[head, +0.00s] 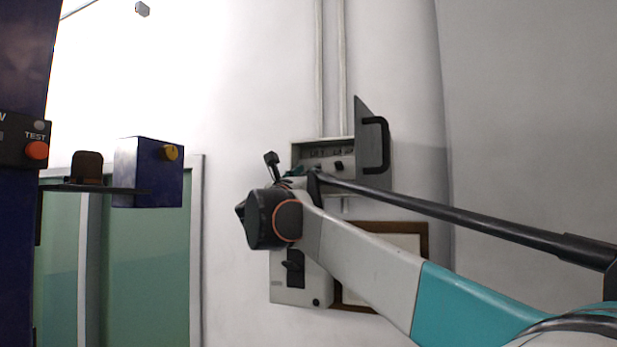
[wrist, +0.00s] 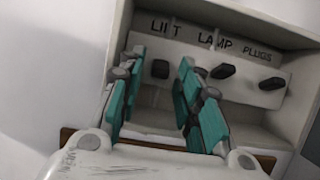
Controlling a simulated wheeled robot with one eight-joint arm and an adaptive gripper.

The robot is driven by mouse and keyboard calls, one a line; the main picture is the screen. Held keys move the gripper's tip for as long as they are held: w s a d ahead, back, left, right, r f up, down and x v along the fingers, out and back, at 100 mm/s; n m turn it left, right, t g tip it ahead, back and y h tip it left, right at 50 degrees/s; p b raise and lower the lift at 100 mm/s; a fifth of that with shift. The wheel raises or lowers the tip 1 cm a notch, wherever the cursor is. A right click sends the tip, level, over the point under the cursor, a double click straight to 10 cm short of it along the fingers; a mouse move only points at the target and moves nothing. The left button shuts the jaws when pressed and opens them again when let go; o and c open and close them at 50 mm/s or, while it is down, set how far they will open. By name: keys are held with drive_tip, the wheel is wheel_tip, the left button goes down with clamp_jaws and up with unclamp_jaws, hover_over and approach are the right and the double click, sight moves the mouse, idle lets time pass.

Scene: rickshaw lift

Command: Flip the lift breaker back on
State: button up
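The breaker box (head: 297,155) is on the wall in the head view, its grey door (head: 372,140) swung open to the right. In the wrist view its panel carries the labels LIFT, LAMP and PLUGS. The black lift breaker (wrist: 160,69) is under LIFT and looks stubbier than the black lamp breaker (wrist: 223,71) and plugs breaker (wrist: 272,83). My gripper (wrist: 162,63) is open, its teal fingers on either side of the lift breaker in the picture. Contact cannot be told. In the head view my wrist partly hides the gripper (head: 293,173).
The door has a black handle (head: 377,145). Below the box are a grey switch box (head: 310,284) and a brown-framed board (head: 415,228), partly behind my arm. A blue box (head: 148,180) with a yellow knob and a green door (head: 140,270) are at the left.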

clamp_jaws()
drive_tip(key=shift+r, duration=0.1)
drive_tip(key=r+g+p, duration=0.1)
drive_tip(key=p, duration=0.2)
drive_tip(key=g+y+p, duration=0.1)
drive_tip(key=p, duration=0.2)
drive_tip(key=r+g+p, duration=0.1)
drive_tip(key=g+p, duration=0.1)
drive_tip(key=shift+s+a+r+p, duration=0.1)
drive_tip(key=shift+s+r+p, duration=0.1)
drive_tip(key=shift+r+p, duration=0.15)
drive_tip(key=g+p, duration=0.1)
drive_tip(key=p, duration=0.1)
drive_tip(key=r+g+y+p, duration=0.1)
drive_tip(key=p, duration=0.1)
drive_tip(key=shift+p, duration=0.35)
drive_tip(key=g+p, duration=0.1)
drive_tip(key=g+y+p, duration=0.1)
drive_tip(key=g+p, duration=0.1)
drive_tip(key=shift+w+r+p, duration=0.15)
drive_tip(key=shift+w+p, duration=0.05)
drive_tip(key=shift+p, duration=0.1)
